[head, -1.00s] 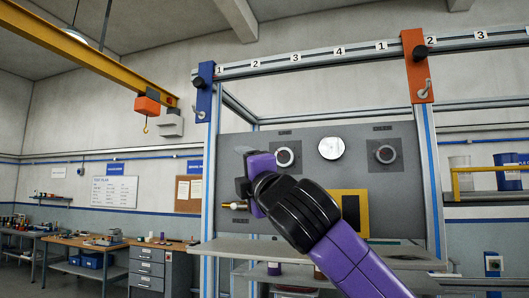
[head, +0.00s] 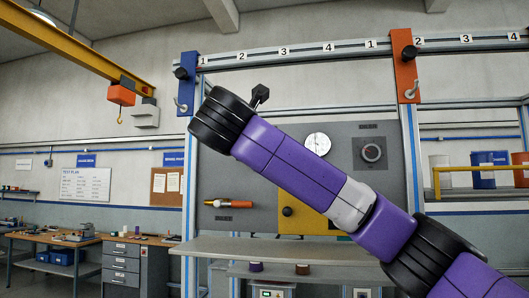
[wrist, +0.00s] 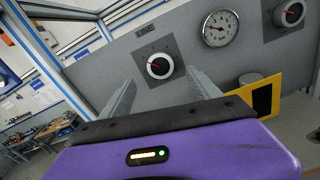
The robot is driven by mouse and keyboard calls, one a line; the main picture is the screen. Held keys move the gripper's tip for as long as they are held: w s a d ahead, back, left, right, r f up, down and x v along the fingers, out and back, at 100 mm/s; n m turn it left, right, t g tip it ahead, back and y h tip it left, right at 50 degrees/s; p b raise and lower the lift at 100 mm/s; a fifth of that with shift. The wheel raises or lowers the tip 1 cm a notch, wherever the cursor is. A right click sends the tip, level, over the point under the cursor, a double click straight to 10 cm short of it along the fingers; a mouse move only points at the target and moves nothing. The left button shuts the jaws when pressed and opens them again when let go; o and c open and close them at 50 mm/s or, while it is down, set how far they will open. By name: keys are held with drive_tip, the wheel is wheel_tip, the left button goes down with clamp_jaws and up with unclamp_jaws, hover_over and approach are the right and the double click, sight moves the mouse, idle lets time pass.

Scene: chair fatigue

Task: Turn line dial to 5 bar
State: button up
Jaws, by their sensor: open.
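In the wrist view the line dial (wrist: 159,66) is a round black knob with a pale ring on a dark square plate. The "LINE" label is above it, and a small red mark shows on the knob. My gripper (wrist: 160,76) is open and empty. Its two fingers point toward the panel, one on each side of the dial in the picture, but the dial appears to lie beyond the tips, apart from them. A white round gauge (wrist: 220,28) is to the right of the dial, its reading too small to tell. In the head view my arm hides the line dial; the gauge (head: 318,143) shows.
A second dial (head: 372,151) sits right of the gauge on the grey panel (head: 345,180). Below are a yellow plate (head: 300,218) and a brass-and-orange fitting (head: 235,203). A grey shelf (head: 225,246) juts out under the panel. Blue (head: 188,85) and orange (head: 404,65) brackets flank the frame.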

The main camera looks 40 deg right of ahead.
drive_tip(key=p+x, duration=0.3)
drive_tip(key=x, duration=0.4)
drive_tip(key=shift+w+d, duration=0.2)
drive_tip(key=shift+d, duration=0.05)
drive_tip(key=shift+c, duration=0.2)
drive_tip(key=c, duration=1.3)
drive_tip(key=shift+c, duration=0.2)
